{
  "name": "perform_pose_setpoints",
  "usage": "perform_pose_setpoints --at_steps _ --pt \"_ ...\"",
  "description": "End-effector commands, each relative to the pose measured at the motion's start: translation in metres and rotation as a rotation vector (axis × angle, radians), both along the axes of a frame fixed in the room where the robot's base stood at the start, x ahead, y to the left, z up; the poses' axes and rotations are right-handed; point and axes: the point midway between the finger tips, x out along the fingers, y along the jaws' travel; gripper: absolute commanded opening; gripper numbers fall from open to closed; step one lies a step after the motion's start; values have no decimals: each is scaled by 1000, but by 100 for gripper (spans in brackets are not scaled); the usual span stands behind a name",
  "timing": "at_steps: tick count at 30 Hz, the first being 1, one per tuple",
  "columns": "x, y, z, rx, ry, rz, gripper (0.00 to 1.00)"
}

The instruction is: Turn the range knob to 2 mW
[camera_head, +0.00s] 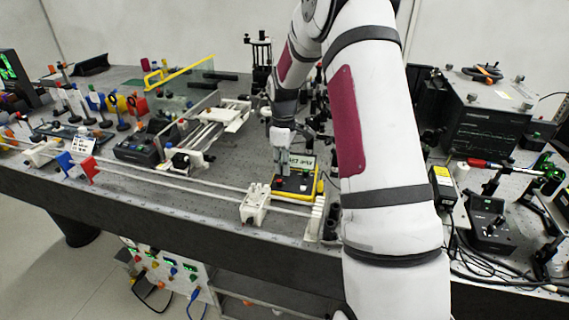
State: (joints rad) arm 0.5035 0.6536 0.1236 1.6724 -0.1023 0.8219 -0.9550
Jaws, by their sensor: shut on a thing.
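A small yellow and black meter (297,184) sits on the bench behind the white rails. A lit display (303,162) stands upright at its back; its text is too small to read surely. My gripper (282,172) points down over the left part of the meter. Its fingers are close together and shut on the range knob, which they hide. The knob's pointer and range marks cannot be made out.
Long white rails with a white carriage (256,204) run in front of the meter. Posts and optics (312,110) crowd behind it. A dark box (486,115) stands at the right. Coloured optic mounts (115,103) stand at the left.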

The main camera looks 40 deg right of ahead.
Motion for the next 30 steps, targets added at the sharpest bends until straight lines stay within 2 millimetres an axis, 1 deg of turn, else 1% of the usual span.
perform_pose_setpoints --at_steps 7,22,23,24,25,30 --pt "0 0 1 -1 -1 50 0" --pt "0 0 1 -1 -1 56 0" --pt "0 0 1 -1 -1 56 21" --pt "0 0 1 -1 -1 56 30" --pt "0 0 0 -1 -1 56 36" --pt "0 0 0 -1 -1 56 36"
